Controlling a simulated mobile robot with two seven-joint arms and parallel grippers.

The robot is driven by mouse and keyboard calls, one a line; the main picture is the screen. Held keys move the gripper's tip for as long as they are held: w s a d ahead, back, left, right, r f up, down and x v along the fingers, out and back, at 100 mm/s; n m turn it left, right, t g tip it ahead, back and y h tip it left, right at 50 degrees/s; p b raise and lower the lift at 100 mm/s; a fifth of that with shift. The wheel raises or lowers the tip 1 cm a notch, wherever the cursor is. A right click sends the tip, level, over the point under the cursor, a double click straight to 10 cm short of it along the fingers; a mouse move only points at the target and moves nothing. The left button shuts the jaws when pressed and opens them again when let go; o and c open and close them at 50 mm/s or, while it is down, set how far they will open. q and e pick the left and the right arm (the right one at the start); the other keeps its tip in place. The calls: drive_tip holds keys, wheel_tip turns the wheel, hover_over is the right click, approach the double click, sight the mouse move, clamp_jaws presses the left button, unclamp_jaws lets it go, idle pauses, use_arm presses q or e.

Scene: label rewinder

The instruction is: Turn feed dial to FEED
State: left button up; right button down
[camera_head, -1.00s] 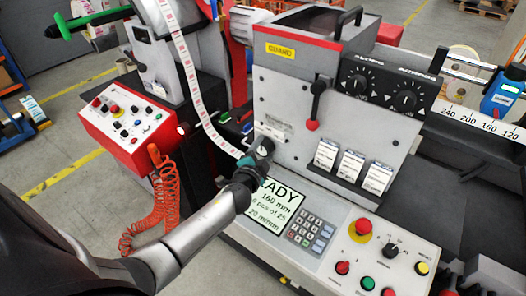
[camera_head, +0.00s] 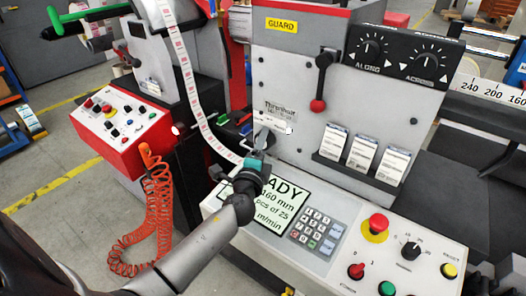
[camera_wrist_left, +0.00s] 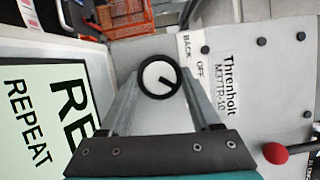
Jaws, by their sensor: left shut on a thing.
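The feed dial (camera_wrist_left: 159,79) is a round knob with a black rim, a white face and a black pointer line. In the left wrist view it sits between the fingers of my left gripper (camera_wrist_left: 158,88), which is shut on it. The pointer slants to the right and slightly down. The labels BACK and OFF show on the panel (camera_wrist_left: 250,60) beside the dial; a FEED label is not visible. In the head view my left gripper (camera_head: 258,148) is at the grey panel's lower left, and the dial is mostly hidden there. My right gripper is out of view.
A red-knobbed lever (camera_head: 318,104) stands right of the dial. The READY screen (camera_head: 280,207), keypad (camera_head: 318,232) and red emergency button (camera_head: 378,224) lie below. The printed label web (camera_head: 187,75) runs close left of the gripper. A coiled orange cable (camera_head: 160,200) hangs at left.

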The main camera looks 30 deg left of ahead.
use_arm(q)
drive_tip(key=shift+m, duration=0.3)
drive_tip(key=o, duration=1.4)
drive_tip(key=v, duration=0.4)
drive_tip(key=b+v, duration=0.1)
drive_tip(key=v, duration=0.4)
drive_tip(key=b+v, duration=0.1)
drive_tip(key=v, duration=0.3)
drive_tip(key=shift+s+d+f, duration=0.1)
drive_tip(key=shift+s+f, duration=0.2)
drive_tip(key=shift+v, duration=0.8)
drive_tip(key=shift+r, duration=0.15)
drive_tip(key=shift+s, duration=0.1)
